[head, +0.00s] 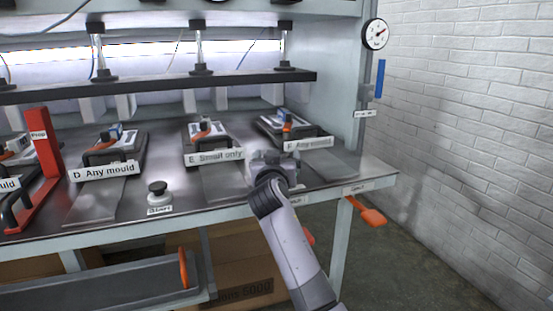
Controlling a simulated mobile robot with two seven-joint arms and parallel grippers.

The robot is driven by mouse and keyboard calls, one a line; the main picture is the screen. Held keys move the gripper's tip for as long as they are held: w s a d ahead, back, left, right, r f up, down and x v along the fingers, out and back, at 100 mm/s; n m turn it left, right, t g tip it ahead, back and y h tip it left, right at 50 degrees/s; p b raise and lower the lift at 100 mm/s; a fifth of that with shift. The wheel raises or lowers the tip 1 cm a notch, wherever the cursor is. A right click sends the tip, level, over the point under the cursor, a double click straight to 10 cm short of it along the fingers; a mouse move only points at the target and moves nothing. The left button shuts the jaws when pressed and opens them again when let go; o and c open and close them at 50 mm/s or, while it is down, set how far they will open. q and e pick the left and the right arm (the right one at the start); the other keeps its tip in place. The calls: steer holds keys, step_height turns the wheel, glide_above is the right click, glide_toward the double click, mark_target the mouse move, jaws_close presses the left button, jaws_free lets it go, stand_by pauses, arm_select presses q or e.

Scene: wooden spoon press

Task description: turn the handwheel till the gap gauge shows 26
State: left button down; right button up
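One arm of mine, which I take as the right, comes in from the bottom, leaning up-left. Its gripper (270,160) is over the front of the bench beside the "E Small only" and "F Any mould" plates; its fingers are not clear. My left gripper is not in view. A round white dial (376,34) with a dark needle is on the right post; its small lettering is unreadable, so I cannot tell whether it is the gap gauge. No handwheel is clearly identifiable. An orange disc-like part (183,267) stands edge-on below the bench, at the end of a grey shelf.
Several black moulds with orange and blue parts stand on the metal bench (110,208). A black bar (150,86) spans above. A brick wall bounds the right.

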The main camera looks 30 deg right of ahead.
steer(key=shift+v, duration=3.55)
steer(key=shift+s, duration=0.1)
